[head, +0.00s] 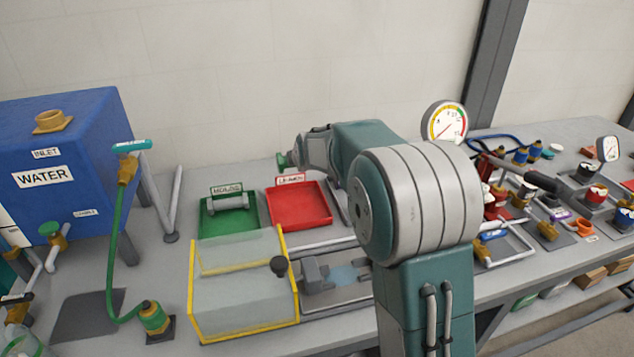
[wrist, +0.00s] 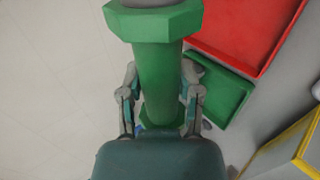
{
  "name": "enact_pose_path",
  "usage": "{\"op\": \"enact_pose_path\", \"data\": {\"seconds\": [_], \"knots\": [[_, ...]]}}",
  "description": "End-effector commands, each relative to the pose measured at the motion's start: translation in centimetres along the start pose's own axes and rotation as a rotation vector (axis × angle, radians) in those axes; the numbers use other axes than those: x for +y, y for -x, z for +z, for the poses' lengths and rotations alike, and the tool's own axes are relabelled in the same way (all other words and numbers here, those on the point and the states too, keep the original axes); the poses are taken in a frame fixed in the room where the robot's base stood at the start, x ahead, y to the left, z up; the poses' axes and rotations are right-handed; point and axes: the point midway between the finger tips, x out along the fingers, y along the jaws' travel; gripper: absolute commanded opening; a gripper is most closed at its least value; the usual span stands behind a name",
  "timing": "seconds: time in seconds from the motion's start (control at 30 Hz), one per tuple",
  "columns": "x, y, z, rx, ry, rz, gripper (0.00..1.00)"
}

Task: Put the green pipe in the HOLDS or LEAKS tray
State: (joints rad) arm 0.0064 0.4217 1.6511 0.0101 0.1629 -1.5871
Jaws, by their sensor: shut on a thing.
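The green pipe (wrist: 158,70), with hexagonal green ends, is held between the two fingers of my gripper (wrist: 159,80) in the wrist view. In the head view a small green part of it (head: 283,161) shows beyond my arm, which hides the gripper. The green HOLDS tray (head: 208,229) stands on the bench with a grey pipe (head: 228,204) in it. The red LEAKS tray (head: 300,222) to its right looks empty. In the wrist view the green tray (wrist: 232,98) and red tray (wrist: 262,25) lie to the right of the held pipe.
A clear box with yellow edges (head: 240,285) stands in front of the trays, beside a grey fixture (head: 330,280) with a wet patch. A blue WATER tank (head: 80,150) and green hose (head: 116,250) are at left. Gauges and fittings crowd the right. A wall is behind.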

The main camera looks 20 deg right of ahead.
Motion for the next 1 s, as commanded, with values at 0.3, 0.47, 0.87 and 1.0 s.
{"op": "enact_pose_path", "data": {"seconds": [0.3,0.47,0.87,1.0], "knots": [[0.4,-1.6,-0.3,0.005,-0.004,0.04,0.0],[-0.8,-2.6,-0.4,0.005,-0.003,0.039,0.0],[-4.0,-5.0,-0.5,0.004,-0.002,0.037,0.0],[-5.1,-5.9,-0.4,0.005,-0.003,0.038,0.0]]}}
